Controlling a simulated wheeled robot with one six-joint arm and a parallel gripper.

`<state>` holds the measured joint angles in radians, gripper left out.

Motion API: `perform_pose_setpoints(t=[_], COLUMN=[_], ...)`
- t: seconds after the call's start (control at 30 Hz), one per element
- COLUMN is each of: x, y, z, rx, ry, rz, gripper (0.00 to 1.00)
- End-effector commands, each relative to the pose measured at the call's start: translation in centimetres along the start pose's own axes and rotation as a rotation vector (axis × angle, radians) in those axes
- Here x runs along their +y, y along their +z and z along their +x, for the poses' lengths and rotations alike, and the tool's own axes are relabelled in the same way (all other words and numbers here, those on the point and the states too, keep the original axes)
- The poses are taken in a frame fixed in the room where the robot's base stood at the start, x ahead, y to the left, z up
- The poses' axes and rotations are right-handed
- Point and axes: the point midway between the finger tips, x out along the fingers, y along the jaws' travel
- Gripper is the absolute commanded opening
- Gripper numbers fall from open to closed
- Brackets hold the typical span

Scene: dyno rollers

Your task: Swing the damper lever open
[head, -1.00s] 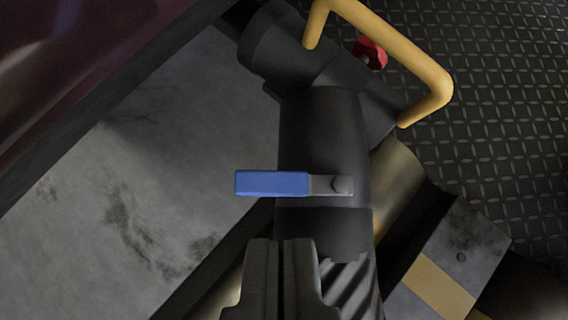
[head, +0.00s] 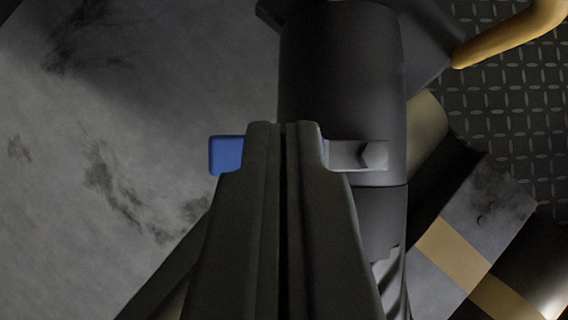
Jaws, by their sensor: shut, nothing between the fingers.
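The damper lever has a blue handle (head: 226,155) and a grey metal arm (head: 345,154) with a hex bolt at its right end. It lies crosswise over a dark grey duct (head: 342,75), with the handle sticking out to the left. My gripper (head: 284,126) is shut and empty, coming up from the bottom of the view. Its fingertips overlap the lever in the picture and hide the middle of it, including much of the blue handle. I cannot tell whether they touch it.
A yellow bent handle (head: 510,35) stands at the upper right, over diamond-plate flooring (head: 530,110). A grey block with a tan stripe (head: 452,252) lies at the lower right. A stained grey flat surface (head: 120,150) fills the left and is clear.

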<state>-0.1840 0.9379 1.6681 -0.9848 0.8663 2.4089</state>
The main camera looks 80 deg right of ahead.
Motion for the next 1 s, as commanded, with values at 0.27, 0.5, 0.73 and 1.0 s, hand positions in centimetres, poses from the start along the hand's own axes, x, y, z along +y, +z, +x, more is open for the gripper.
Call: perform_pose_setpoints(t=[0.27,0.5,0.73,1.0], x=[0.0,0.0,0.0,-0.8], y=[0.1,0.0,0.0,-0.9], z=[3.1,3.5,3.5,4.2], rx=[0.0,0.0,0.0,0.005], ry=[0.001,0.0,0.0,-0.019], rz=[0.0,0.0,0.0,-0.027], gripper=[0.0,0.0,0.0,0.0])
